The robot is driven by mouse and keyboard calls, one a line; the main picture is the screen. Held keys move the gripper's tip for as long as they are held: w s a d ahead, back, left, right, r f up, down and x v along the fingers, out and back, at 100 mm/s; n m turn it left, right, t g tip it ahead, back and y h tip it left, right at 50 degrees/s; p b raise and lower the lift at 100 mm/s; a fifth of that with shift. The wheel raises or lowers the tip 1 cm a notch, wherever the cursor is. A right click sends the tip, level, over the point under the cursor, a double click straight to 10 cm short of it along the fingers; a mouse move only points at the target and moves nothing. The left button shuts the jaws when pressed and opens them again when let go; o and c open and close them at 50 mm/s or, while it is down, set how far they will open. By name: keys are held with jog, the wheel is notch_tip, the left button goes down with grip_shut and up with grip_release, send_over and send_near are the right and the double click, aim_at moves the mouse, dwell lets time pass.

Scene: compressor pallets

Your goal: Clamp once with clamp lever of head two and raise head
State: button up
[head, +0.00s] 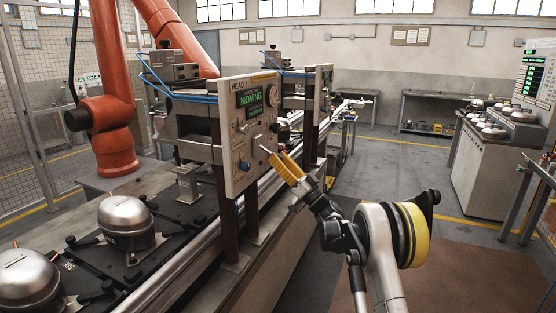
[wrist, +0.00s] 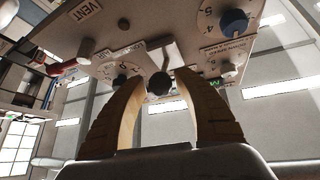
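The head two panel (head: 248,130), marked HEAD 2, is a pale upright plate with a green display (head: 250,98) reading MOVING. A lever with a dark round knob (wrist: 159,84) comes out of the panel underside in the wrist view (wrist: 110,35); I take it to be the clamp lever, but its label is not readable. My gripper (head: 277,157) has yellow fingers and is close in front of the panel's lower right. In the wrist view my gripper (wrist: 160,82) is open, with the knob between its fingertips and a small gap on each side.
Silver compressors (head: 126,216) stand on pallets at left. An orange robot arm (head: 104,90) stands behind the line.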

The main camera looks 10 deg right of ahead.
jog(key=shift+o, duration=0.4)
jog(key=v, duration=1.2)
jog(key=s+a+r+g+h, duration=0.1)
jog(key=s+a+r+g, duration=0.15)
jog(key=a, duration=0.35)
jog(key=s+a+r+g, duration=0.2)
jog(key=a+r+g, duration=0.1)
jog(key=a, duration=0.2)
jog(key=s+a+g+h, duration=0.4)
jog(key=s+a, duration=0.1)
jog(key=s, duration=0.4)
jog(key=s+d+f+m+h, duration=0.1)
jog(key=s+d+f+h, duration=0.2)
jog(key=s, duration=0.7)
jog(key=s+d+f+m+g+h, duration=0.1)
jog(key=s+d+f+h, duration=0.2)
jog(key=s, duration=0.7)
jog(key=s+d+f+m+g+h, duration=0.1)
jog(key=s+d+f+m+h, duration=0.1)
jog(key=s, duration=0.8)
notch_tip(320, 180, down, 3)
jog(key=d+h, duration=0.1)
jog(key=h, duration=0.1)
jog(key=shift+s+d+h, duration=0.15)
jog(key=shift+s+h, duration=0.1)
jog(key=shift+h, duration=0.05)
